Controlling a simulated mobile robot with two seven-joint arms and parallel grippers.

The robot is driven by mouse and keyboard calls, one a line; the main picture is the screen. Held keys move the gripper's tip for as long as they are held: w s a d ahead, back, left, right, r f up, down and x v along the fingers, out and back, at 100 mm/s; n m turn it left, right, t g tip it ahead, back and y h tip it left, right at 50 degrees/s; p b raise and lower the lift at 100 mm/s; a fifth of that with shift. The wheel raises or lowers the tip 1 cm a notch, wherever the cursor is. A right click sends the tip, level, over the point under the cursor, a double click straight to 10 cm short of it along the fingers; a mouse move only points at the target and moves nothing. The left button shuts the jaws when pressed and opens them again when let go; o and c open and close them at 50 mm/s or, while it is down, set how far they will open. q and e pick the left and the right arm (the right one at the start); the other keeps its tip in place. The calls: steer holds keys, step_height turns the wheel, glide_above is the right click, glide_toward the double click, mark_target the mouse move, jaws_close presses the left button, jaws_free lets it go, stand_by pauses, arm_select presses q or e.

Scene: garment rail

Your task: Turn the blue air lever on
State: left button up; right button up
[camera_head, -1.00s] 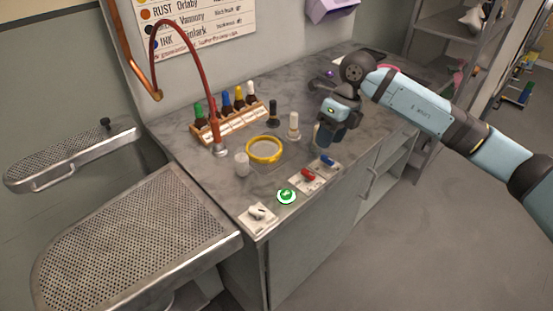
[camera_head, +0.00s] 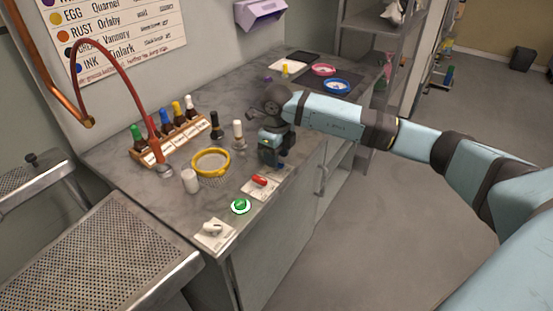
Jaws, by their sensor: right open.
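My right gripper (camera_head: 277,158) reaches in from the right and points down, low over the counter's front edge, just behind the red lever. It is open, with nothing visible between its fingers. The blue air lever cannot be made out clearly now; its spot beside the red lever (camera_head: 260,181) is covered by my right gripper. I cannot tell whether the gripper touches it. The red lever sits on a white plate near the counter's front edge. My left gripper is not in view.
A green button (camera_head: 241,205) and a white lever (camera_head: 212,228) lie along the front edge. Pink (camera_head: 323,70) and blue (camera_head: 336,87) dishes are farther back.

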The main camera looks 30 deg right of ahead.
steer(key=shift+f, duration=0.75)
jaws_close()
